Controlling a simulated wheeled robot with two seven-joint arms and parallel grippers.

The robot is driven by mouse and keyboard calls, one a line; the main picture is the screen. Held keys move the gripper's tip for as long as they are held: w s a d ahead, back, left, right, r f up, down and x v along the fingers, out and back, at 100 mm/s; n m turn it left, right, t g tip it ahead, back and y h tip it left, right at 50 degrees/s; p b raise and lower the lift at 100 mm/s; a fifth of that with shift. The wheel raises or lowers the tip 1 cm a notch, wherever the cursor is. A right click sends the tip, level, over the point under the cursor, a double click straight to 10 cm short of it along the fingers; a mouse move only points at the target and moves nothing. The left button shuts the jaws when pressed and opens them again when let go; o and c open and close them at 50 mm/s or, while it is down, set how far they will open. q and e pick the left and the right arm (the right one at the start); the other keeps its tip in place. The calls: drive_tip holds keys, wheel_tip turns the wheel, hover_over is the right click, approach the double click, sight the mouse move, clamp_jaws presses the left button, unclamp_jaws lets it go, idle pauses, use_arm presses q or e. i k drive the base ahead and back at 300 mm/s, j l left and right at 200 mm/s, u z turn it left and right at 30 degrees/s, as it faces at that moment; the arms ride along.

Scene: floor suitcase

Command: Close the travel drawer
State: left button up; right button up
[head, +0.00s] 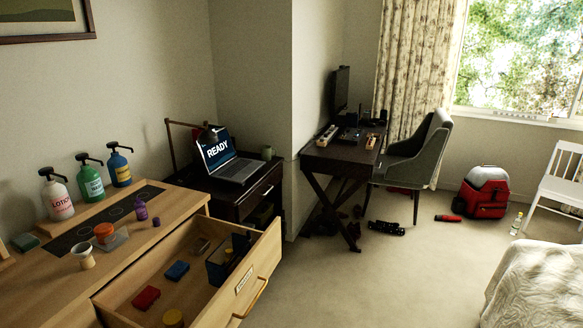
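An open wooden drawer (264,262) is pulled far out of the wooden dresser (192,193) at the lower left. Its front carries a small label (244,283), too small to read surely, and a bar handle (252,301). Inside lie a red item (146,297), a blue item (177,271), a yellow round item (173,318) and a dark organizer (220,272) with things in it. Neither of my grippers shows.
Pump bottles, cups and a purple bottle (141,211) stand on the dresser top. Behind are a dark stand with a laptop (228,160), then a desk (343,155) and chair (415,160). A bed (535,285) is at right. Carpet (390,285) beyond the drawer front is clear.

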sight(202, 304)
drive_tip(key=u, duration=0.9)
